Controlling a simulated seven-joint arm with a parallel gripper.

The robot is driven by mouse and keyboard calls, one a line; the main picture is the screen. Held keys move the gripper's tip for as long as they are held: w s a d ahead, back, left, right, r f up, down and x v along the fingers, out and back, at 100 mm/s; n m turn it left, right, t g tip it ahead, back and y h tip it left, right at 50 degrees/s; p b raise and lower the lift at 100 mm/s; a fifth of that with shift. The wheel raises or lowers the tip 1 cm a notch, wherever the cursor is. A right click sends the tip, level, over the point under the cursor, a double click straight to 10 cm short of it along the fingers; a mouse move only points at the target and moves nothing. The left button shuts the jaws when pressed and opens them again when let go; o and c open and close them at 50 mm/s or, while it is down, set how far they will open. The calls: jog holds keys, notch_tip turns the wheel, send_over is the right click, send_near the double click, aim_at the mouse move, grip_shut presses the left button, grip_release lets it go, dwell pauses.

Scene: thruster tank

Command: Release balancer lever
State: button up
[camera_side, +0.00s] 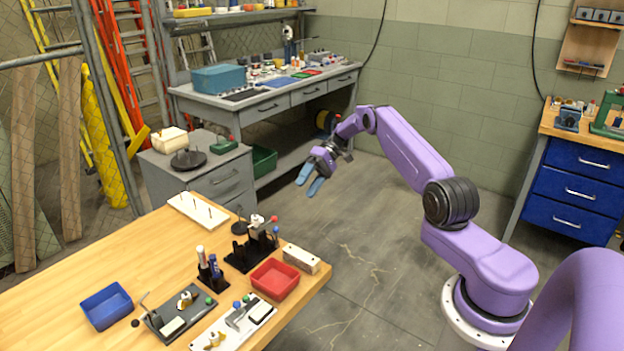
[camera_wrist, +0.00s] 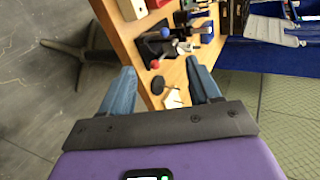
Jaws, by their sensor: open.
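My gripper (camera_side: 311,180) hangs in the air over the floor, off the far right side of the wooden workbench. It has two blue fingers, spread apart with nothing between them. In the wrist view my gripper (camera_wrist: 162,82) frames the bench edge. A grey plate (camera_side: 178,313) and a white plate (camera_side: 237,324) near the bench's front each carry small fittings and rod-like parts. A black fixture (camera_side: 250,252) with small knobs stands behind them. I cannot tell which part is the balancer lever. My gripper touches none of these.
The wooden workbench (camera_side: 80,262) also holds a blue bin (camera_side: 106,306), a red bin (camera_side: 275,280), a black holder with bottles (camera_side: 211,272), a pale block (camera_side: 301,258) and a white pegged board (camera_side: 197,210). A grey cabinet (camera_side: 215,172) stands behind. Floor around my gripper is clear.

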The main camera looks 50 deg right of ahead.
jog(key=shift+v, duration=1.05)
jog(key=s+a+r+n+g+h, duration=0.15)
jog(key=a+r, duration=0.25)
jog(key=a, duration=0.6)
jog(key=s+a+r+n+g+h, duration=0.1)
jog(key=a+r+n+g+h, duration=0.2)
jog(key=a, duration=0.6)
jog(key=s+a+r+n+h, duration=0.2)
jog(key=s+a+r+h, duration=0.3)
jog(key=s+a, duration=0.6)
jog(key=s+d+n+t, duration=0.1)
jog(key=s+n+t, duration=0.1)
jog(key=s, duration=1)
jog(key=s+d+r+n+t+h, duration=0.1)
jog(key=s+n, duration=0.4)
jog(key=s, duration=0.8)
jog(key=shift+d+r+t, duration=0.3)
jog(key=shift+d+t, duration=0.1)
jog(key=shift+t, duration=0.25)
